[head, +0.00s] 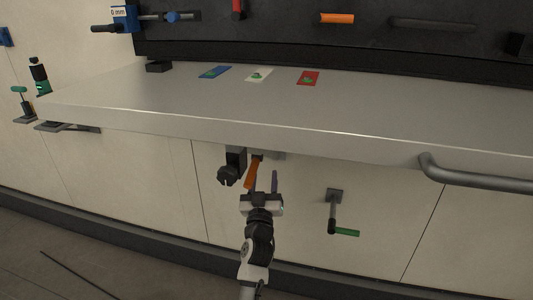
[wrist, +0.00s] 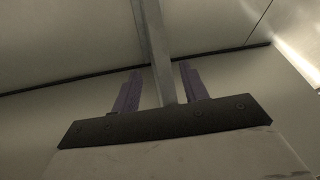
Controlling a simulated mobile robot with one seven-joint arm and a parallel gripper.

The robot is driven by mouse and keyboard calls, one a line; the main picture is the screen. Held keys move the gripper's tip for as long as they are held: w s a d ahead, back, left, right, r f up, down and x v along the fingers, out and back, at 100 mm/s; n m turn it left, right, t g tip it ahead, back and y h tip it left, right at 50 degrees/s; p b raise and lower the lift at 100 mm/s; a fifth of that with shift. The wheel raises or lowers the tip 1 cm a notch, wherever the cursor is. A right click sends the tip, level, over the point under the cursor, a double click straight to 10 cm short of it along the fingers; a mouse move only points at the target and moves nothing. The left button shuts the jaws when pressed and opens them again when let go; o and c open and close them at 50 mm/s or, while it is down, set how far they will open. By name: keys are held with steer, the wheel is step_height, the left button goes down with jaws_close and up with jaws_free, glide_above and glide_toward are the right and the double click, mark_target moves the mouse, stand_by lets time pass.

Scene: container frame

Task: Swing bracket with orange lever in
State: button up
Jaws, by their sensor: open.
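The orange lever (head: 251,174) hangs under the front edge of the worktop, beside a dark bracket (head: 235,159) with a notched knob at its lower end. My gripper (head: 264,178) is below the worktop, just right of the orange lever, with its purple fingers pointing up. The left finger partly overlaps the lever in the head view; contact cannot be told. In the wrist view my gripper (wrist: 158,80) is open, its two purple fingers apart. A grey bar (wrist: 155,48) appears in the gap between them; its depth is unclear. No orange shows in the wrist view.
The grey worktop (head: 260,110) overhangs my gripper. A crank with a green handle (head: 346,232) sticks out of the wall at right. A grey tubular handle (head: 480,180) is at the worktop's right front. The wall (head: 290,220) between gripper and crank is clear.

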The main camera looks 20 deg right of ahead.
mark_target(266, 152)
steer(key=x, duration=1)
jaws_close()
